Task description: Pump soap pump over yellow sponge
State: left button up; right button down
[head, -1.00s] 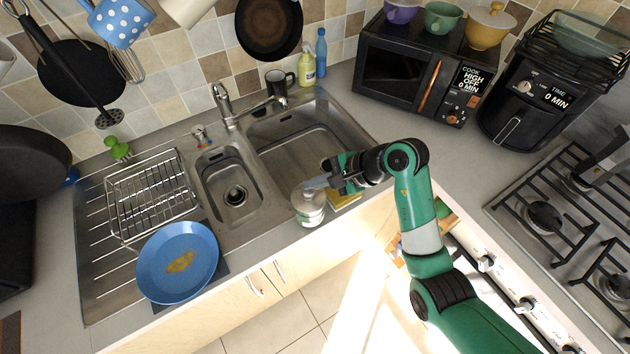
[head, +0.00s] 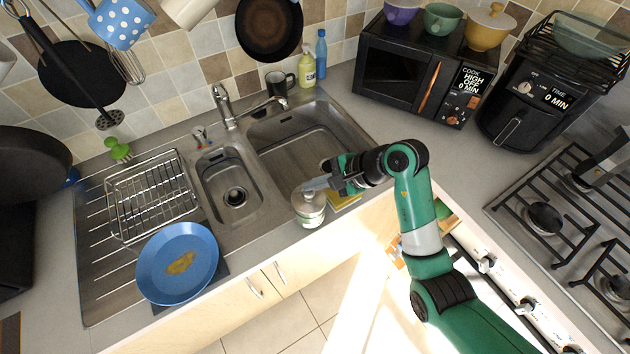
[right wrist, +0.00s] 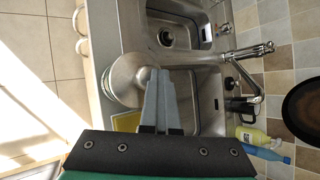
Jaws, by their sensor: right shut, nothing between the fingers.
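A round metal-topped soap pump (head: 309,207) stands at the counter's front edge, in front of the right sink bowl. Its wide disc top also shows in the right wrist view (right wrist: 121,88). The yellow sponge (head: 346,201) lies just right of it, partly hidden under my right arm; a corner shows in the right wrist view (right wrist: 127,122). My right gripper (head: 317,184) is shut and empty, its fingertips over or at the far side of the pump's disc top. In the right wrist view the fingers (right wrist: 156,84) overlap the disc's edge; contact cannot be told. My left gripper is not in view.
The double sink (head: 300,150) and faucet (head: 226,105) lie behind. A dish rack (head: 150,195) and blue plate (head: 178,262) stand left. A dark mug (head: 279,82) and yellow-green bottle (head: 306,66) stand at the back.

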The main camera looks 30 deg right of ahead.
aim_at(315, 193)
jog(key=shift+s+f, duration=0.15)
jog(key=shift+f, duration=0.25)
jog(key=shift+s+d+f, duration=0.1)
jog(key=shift+f, duration=0.4)
jog(key=shift+r, duration=0.2)
dwell(0.4)
notch_tip(315, 193, up, 6)
jog(key=p, duration=0.6)
jog(key=shift+s+r, duration=0.1)
jog(key=shift+r, duration=0.15)
